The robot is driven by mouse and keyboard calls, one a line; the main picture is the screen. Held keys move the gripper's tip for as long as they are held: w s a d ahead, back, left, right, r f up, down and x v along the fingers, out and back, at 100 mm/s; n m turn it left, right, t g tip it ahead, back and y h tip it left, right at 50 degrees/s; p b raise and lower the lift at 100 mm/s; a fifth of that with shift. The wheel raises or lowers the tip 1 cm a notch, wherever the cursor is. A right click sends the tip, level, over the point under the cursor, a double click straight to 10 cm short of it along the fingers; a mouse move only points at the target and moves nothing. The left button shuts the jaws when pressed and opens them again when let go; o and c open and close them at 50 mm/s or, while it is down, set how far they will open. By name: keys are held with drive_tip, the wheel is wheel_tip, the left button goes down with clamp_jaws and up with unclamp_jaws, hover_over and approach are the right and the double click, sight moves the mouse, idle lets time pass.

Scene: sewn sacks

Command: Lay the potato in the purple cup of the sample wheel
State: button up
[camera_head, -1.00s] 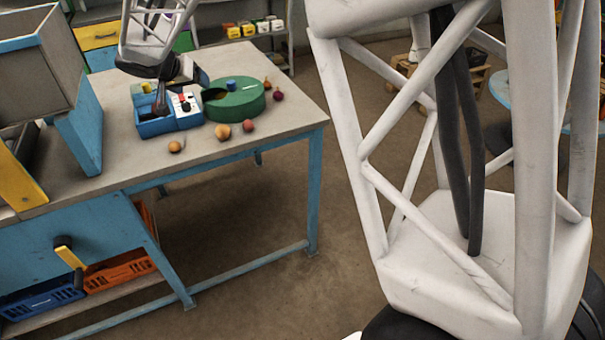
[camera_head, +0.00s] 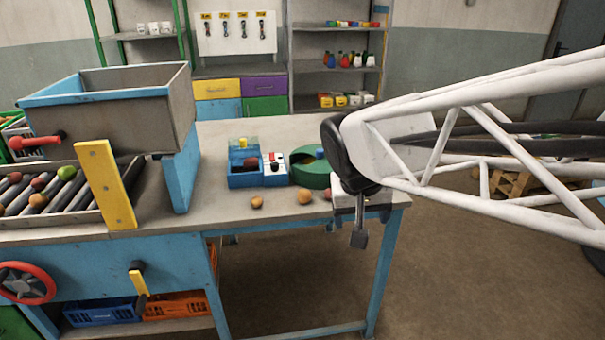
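The green round drum (camera_head: 309,176), which looks like the sample wheel, stands on the table with a small blue piece on top. Its right side is hidden by my arm, and no purple cup shows. Two round tan-brown items, one (camera_head: 305,196) in front of the drum and one (camera_head: 257,202) further left, lie on the tabletop; I cannot tell if either is the potato. A reddish-brown lump (camera_head: 251,162) shows in the blue box (camera_head: 243,180).
A white panel with buttons (camera_head: 274,161) adjoins the blue box. A grey bin (camera_head: 140,110) and a yellow post (camera_head: 105,185) stand at the left, beside a roller tray with produce. Shelves (camera_head: 335,60) stand behind. The front middle of the tabletop is mostly clear.

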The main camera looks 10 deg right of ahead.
drive_tip(key=s+f+n+y, duration=0.1)
drive_tip(key=s+f+y, duration=0.1)
drive_tip(key=s, duration=0.9)
drive_tip(key=shift+a+f+n, duration=0.3)
drive_tip(key=shift+f+n, duration=0.1)
drive_tip(key=shift+f, duration=0.05)
drive_tip(key=shift+c, duration=0.3)
drive_tip(key=shift+c, duration=1.4)
